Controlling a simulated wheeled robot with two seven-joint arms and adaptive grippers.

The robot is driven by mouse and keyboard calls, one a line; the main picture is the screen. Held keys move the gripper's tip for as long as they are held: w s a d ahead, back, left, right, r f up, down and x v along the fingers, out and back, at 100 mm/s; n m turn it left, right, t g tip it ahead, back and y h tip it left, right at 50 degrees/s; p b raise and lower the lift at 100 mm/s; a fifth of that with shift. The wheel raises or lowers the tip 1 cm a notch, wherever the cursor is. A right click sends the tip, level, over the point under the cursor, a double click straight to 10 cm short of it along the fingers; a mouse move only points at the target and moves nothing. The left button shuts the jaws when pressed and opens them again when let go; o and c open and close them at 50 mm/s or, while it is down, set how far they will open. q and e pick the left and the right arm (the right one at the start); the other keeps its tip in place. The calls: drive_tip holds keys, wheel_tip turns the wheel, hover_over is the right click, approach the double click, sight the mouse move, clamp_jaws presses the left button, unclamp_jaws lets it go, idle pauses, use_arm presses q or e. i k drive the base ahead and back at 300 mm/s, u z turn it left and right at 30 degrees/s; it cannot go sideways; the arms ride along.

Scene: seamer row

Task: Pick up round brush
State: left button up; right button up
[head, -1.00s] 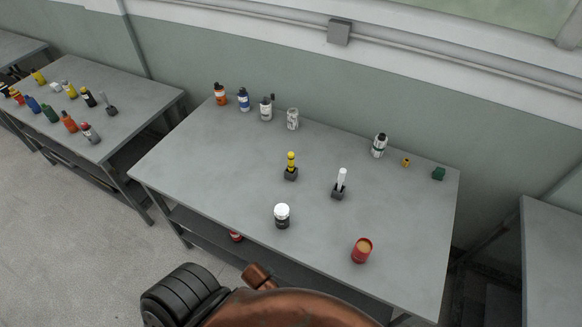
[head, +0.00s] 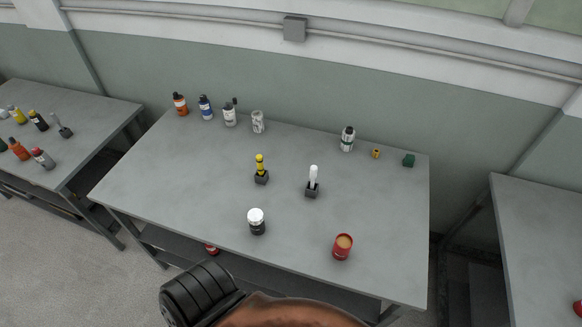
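No item is clearly recognisable as the round brush. Two upright handled tools stand in small dark blocks mid-table: a yellow-handled one (head: 260,165) and a white-handled one (head: 313,178). Their lower ends are hidden in the blocks, so I cannot tell whether either is a brush. In front of them stands a black item with a white rounded top (head: 256,221), which looks like a jar. Neither of my grippers is in view. Only a black ribbed part and a copper-coloured part of my own body show at the bottom edge.
The grey table (head: 170,190) also holds a red open can (head: 342,247) near its front edge. Several bottles, including an orange one (head: 180,104), line the back. A green block (head: 408,160) sits back right. Other tables (head: 545,235) stand on both sides. The table's left part is clear.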

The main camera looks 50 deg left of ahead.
sight(259, 158)
drive_tip(key=z, duration=0.15)
drive_tip(key=i, duration=0.15)
drive_tip(key=u, duration=2.15)
